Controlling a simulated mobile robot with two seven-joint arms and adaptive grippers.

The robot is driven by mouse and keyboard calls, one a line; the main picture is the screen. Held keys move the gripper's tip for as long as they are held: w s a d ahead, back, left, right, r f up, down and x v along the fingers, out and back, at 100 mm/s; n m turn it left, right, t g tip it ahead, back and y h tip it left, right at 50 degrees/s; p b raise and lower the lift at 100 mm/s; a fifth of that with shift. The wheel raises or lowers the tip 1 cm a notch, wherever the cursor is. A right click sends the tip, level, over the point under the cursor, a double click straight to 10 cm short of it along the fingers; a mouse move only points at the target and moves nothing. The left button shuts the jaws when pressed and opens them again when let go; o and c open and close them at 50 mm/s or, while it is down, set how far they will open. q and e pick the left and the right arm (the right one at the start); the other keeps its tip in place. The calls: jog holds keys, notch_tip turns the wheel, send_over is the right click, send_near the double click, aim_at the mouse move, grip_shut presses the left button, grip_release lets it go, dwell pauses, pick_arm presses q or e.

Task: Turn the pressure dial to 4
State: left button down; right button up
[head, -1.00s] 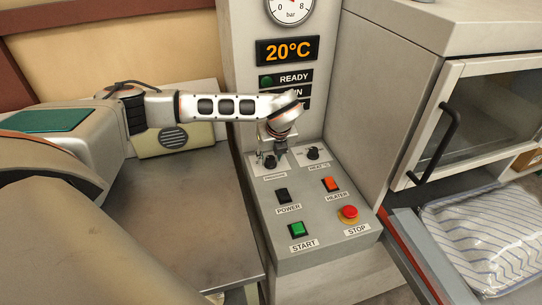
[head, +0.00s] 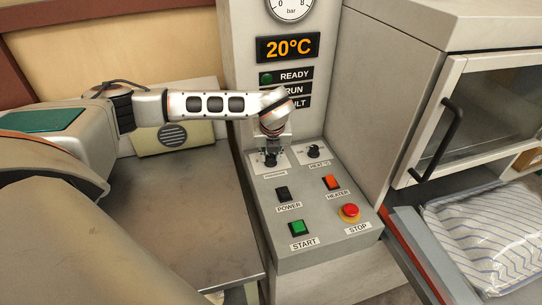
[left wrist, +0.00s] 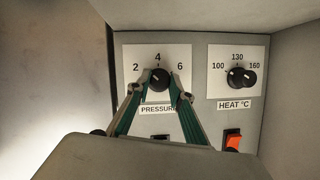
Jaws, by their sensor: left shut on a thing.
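The pressure dial (left wrist: 159,79) is a black round knob on a white plate marked 2, 4 and 6, with 4 at the top. My left gripper (left wrist: 158,84) is shut on this dial, its green-lined fingers on either side of the knob. A pale mark shows on the knob's left part, but its exact heading is too small to read. In the head view my left gripper (head: 271,149) reaches down to the pressure dial (head: 270,160) from above. My right gripper is not in view.
The heat dial (left wrist: 242,78) is close on the right. Below are the power switch (head: 282,194), orange heater switch (head: 332,183), green start button (head: 297,228) and red stop button (head: 350,211). A display (head: 287,48) reads 20°C.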

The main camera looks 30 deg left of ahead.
pick_arm(q)
jog(key=shift+f+m, duration=0.1)
jog(key=shift+m, duration=0.4)
jog(key=shift+s+a+m+h+b, duration=0.1)
jog(key=shift+m+h+b, duration=0.4)
jog(key=shift+m, duration=0.4)
jog(key=m+h, duration=0.1)
jog(key=m, duration=0.1)
jog(key=m+b, duration=0.1)
jog(key=m, duration=0.1)
jog(key=shift+a+m+t+h, duration=0.1)
jog(key=shift+m+t+h, duration=0.3)
jog(key=shift+m+h, duration=0.3)
jog(key=shift+m, duration=0.5)
jog(key=c, duration=1.8)
grip_release()
